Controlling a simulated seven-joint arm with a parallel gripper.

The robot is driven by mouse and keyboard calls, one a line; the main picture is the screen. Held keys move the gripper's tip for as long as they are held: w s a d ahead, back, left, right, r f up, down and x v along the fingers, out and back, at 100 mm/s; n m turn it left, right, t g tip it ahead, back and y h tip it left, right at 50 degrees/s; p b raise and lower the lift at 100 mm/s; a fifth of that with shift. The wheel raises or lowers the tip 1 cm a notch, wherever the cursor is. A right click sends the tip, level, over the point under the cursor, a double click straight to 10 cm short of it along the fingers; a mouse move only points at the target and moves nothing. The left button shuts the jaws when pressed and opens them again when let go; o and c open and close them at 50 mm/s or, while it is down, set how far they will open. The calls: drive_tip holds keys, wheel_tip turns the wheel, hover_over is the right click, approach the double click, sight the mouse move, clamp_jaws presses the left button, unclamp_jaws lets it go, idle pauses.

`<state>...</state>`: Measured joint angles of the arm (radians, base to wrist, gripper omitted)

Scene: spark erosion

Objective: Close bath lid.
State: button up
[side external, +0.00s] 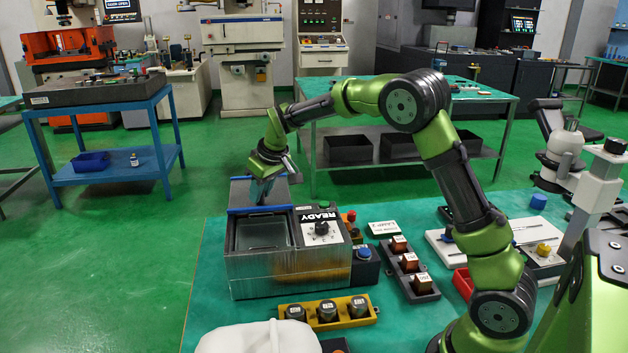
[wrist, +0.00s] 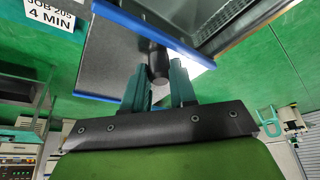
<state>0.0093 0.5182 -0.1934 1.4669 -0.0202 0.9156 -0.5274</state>
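The bath (side external: 265,270) is a grey metal box on the green bench, and its basin shows open from above. Its grey lid (side external: 240,194) with blue edges is at the back of the box, off the basin. In the wrist view the lid (wrist: 105,52) fills the upper middle, with a black knob (wrist: 157,62) standing out from it. My gripper (wrist: 159,75) has its two teal fingers close on either side of the knob and looks shut on it. The exact contact is partly hidden. In the side view my gripper (side external: 263,190) is at the lid, its fingers hard to make out.
A READY control panel (side external: 318,228) with a dial adjoins the basin's right. A yellow holder (side external: 366,312) stands in front, and a dark block holder (side external: 409,276) stands to the right. A white container (side external: 255,340) is at the front edge. A blue-framed table (side external: 100,93) stands behind left.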

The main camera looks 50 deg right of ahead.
clamp_jaws()
drive_tip(key=s+a, duration=1)
drive_tip(key=shift+s+a, duration=0.3)
drive_tip(key=shift+a, duration=0.05)
drive_tip(key=o, duration=0.5)
unclamp_jaws()
drive_tip(key=o, duration=0.4)
drive_tip(key=shift+c, duration=0.2)
drive_tip(key=shift+d, duration=0.1)
drive_tip(key=v, duration=1.7)
drive_tip(key=shift+w, duration=0.15)
